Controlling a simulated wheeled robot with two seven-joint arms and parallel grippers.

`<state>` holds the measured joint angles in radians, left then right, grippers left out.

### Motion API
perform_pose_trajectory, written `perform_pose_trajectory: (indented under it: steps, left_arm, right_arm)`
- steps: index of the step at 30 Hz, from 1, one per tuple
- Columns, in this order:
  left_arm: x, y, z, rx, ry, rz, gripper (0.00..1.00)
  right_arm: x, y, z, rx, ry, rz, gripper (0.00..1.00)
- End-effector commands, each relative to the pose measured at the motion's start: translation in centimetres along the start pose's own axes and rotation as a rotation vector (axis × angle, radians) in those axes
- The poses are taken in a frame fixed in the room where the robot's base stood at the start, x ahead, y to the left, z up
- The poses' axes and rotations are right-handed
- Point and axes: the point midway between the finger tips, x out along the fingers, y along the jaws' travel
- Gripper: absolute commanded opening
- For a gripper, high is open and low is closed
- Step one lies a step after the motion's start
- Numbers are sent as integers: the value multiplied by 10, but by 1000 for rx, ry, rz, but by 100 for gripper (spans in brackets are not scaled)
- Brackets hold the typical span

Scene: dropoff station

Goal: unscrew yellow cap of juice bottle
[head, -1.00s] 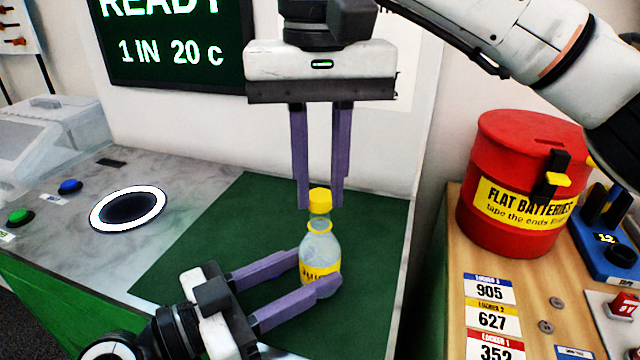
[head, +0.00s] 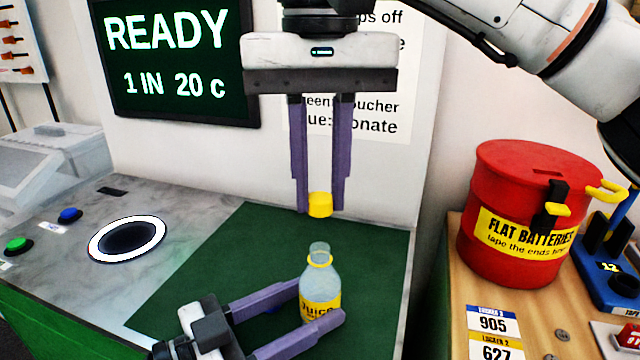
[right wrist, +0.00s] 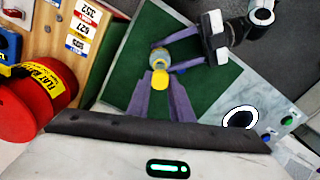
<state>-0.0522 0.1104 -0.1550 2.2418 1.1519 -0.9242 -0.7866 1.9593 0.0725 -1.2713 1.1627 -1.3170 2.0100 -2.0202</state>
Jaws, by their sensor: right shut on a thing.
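The juice bottle (head: 320,285) stands upright on the green mat, its neck bare and open above a yellow neck ring. It also shows in the right wrist view (right wrist: 160,57). My left gripper (head: 321,302) reaches in from the left with its purple fingers on both sides of the bottle's body, closed around the label. The yellow cap (head: 320,205) is off the bottle, a little above the neck. My right gripper (head: 320,208) points down and is shut on the cap, which also shows between its fingertips in the right wrist view (right wrist: 160,80).
The green mat (head: 230,270) has free room left of the bottle. A round white-rimmed opening (head: 127,239) and green and blue buttons lie farther left. A red battery bin (head: 525,230) stands on the wooden counter at the right. A READY screen (head: 178,62) hangs behind.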

Motion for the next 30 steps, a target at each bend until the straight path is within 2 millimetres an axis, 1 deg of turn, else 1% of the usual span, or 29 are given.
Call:
perform_pose_trajectory:
  steps: [1, 2, 10, 14, 17, 24, 27, 30]
  left_arm:
    - [0, 0, 0, 0, 0, 0, 56]
    - [0, 0, 0, 0, 0, 0, 61]
    - [0, 0, 0, 0, 0, 0, 61]
    - [-8, -1, 2, 2, -2, -2, 61]
    - [-23, -1, 4, 3, -5, -2, 61]
    - [-76, 0, 6, 1, -6, -2, 61]
    - [-94, 1, 5, 3, -5, 1, 61]
    - [-108, 0, 4, -1, -3, -2, 61]
  right_arm:
    - [0, 0, 0, 0, 0, 0, 0]
    - [0, 0, 0, 0, 0, 0, 0]
    - [0, 0, 0, 0, 0, 0, 0]
    - [4, 0, 0, 0, 0, 0, 0]
    - [9, 0, 0, 0, 0, 0, 0]
    - [27, 0, 0, 0, 0, 0, 0]
    - [33, 0, 0, 0, 0, 0, 0]
    - [37, 0, 0, 0, 0, 0, 0]
